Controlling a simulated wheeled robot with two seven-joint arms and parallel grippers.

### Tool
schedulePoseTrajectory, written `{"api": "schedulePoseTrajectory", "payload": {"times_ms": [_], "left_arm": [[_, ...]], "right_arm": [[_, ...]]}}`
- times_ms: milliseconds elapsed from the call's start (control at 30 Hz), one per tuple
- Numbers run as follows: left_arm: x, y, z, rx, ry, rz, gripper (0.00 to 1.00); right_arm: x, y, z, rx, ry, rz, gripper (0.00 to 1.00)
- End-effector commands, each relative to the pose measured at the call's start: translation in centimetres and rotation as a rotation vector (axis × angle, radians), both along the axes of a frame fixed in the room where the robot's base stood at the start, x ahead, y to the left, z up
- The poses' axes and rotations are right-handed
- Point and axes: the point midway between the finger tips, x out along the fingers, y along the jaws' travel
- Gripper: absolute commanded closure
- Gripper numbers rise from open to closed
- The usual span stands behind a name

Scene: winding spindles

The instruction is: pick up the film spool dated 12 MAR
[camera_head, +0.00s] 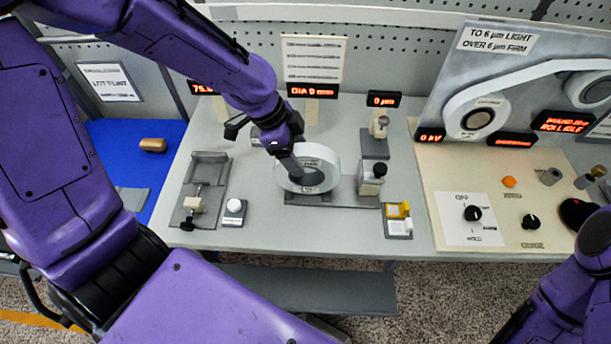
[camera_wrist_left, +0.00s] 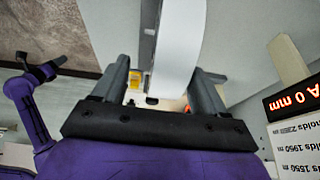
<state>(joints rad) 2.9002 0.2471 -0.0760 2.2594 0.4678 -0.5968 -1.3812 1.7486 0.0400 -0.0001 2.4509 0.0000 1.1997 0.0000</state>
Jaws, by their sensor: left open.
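A white ring-shaped film spool (camera_head: 325,174) stands on a grey mount in the middle of the bench. Small print shows on it, but I cannot read a date. My left gripper (camera_head: 291,166) is at the spool's left side, reaching down over its rim. In the left wrist view, the open fingers of the gripper (camera_wrist_left: 163,84) are on either side of the white spool (camera_wrist_left: 182,35), with a gap visible at the right finger. I cannot tell whether the left finger touches it. My right gripper is out of view; only part of that arm shows at the lower right.
A grey fixture (camera_head: 207,172) and a white button (camera_head: 234,207) are left of the spool. A black-knobbed post (camera_head: 373,177) and a yellow-and-white switch box (camera_head: 398,220) are on its right. A control panel (camera_head: 470,180) fills the right. A blue mat (camera_head: 140,175) lies left.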

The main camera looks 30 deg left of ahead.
Motion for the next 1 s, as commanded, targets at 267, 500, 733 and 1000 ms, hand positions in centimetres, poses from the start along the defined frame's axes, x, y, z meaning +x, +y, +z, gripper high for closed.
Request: {"api": "schedulePoseTrajectory", "payload": {"times_ms": [267,500,733,1000], "left_arm": [[0.9,-1.7,-3.6,-0.001,0.004,-0.002,0.28],[1.0,-1.9,-3.8,-0.001,0.001,-0.004,0.34],[1.0,-1.8,-3.8,-0.001,0.002,-0.003,1.0],[1.0,-1.8,-3.6,-0.001,0.002,-0.003,1.0]], "right_arm": [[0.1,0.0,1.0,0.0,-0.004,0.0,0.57],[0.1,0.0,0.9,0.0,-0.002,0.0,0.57],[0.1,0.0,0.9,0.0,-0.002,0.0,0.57],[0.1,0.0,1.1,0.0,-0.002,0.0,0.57]]}}
